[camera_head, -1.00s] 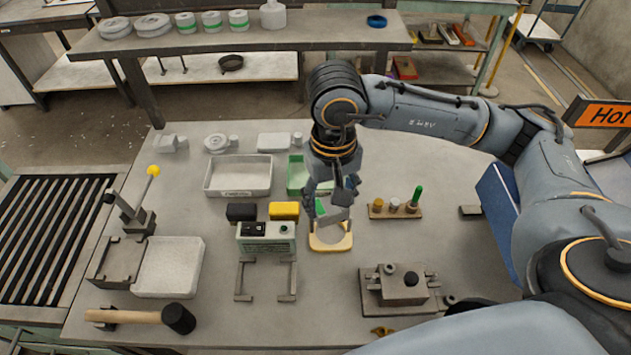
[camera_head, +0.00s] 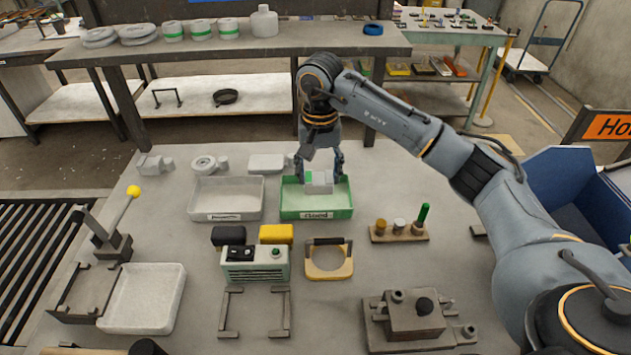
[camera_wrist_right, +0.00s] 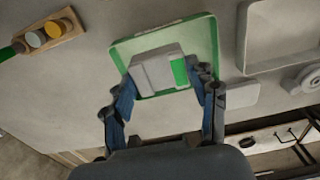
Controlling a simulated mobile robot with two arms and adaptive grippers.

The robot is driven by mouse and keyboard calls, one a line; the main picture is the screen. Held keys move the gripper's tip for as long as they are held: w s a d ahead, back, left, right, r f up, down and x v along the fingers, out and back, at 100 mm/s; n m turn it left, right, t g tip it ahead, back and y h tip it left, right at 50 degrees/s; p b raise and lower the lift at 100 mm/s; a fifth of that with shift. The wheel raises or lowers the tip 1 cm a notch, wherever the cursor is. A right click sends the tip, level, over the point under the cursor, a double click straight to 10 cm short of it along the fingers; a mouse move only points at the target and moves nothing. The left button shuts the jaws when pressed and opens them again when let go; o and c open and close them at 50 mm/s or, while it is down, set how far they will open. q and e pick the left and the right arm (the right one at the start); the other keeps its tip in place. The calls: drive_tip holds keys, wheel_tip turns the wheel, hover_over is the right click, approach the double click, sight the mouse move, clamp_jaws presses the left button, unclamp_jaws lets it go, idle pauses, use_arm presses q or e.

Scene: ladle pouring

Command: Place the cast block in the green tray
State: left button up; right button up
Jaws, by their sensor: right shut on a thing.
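The cast block (camera_head: 319,184) is a light grey piece with a green patch. My right gripper (camera_head: 320,172) is shut on it, over the green tray (camera_head: 317,213) labelled "Good". In the right wrist view, the block (camera_wrist_right: 153,72) sits between the fingers of my gripper (camera_wrist_right: 163,98), with the green tray's rim (camera_wrist_right: 206,30) around it in the picture. I cannot tell whether the block touches the tray floor. My left gripper does not show.
A white tray (camera_head: 227,200) stands just left of the green one. In front are a tester box (camera_head: 255,266), a yellow block (camera_head: 276,234) and a wooden ring stand (camera_head: 329,264). A rack of small pegs (camera_head: 399,233) stands at the right. Grey castings (camera_head: 268,164) lie behind.

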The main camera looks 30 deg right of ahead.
drive_tip(key=w+f, duration=0.2)
drive_tip(key=f, duration=0.1)
drive_tip(key=shift+w+d+f, duration=0.15)
drive_tip(key=shift+w+d, duration=0.15)
drive_tip(key=shift+w, duration=0.1)
wheel_tip(320, 180, down, 2)
drive_tip(key=shift+f+p, duration=0.15)
drive_tip(key=shift+p, duration=0.7)
drive_tip(key=shift+f, duration=0.6)
drive_tip(key=o, duration=1.4)
drive_tip(key=shift+c, duration=0.2)
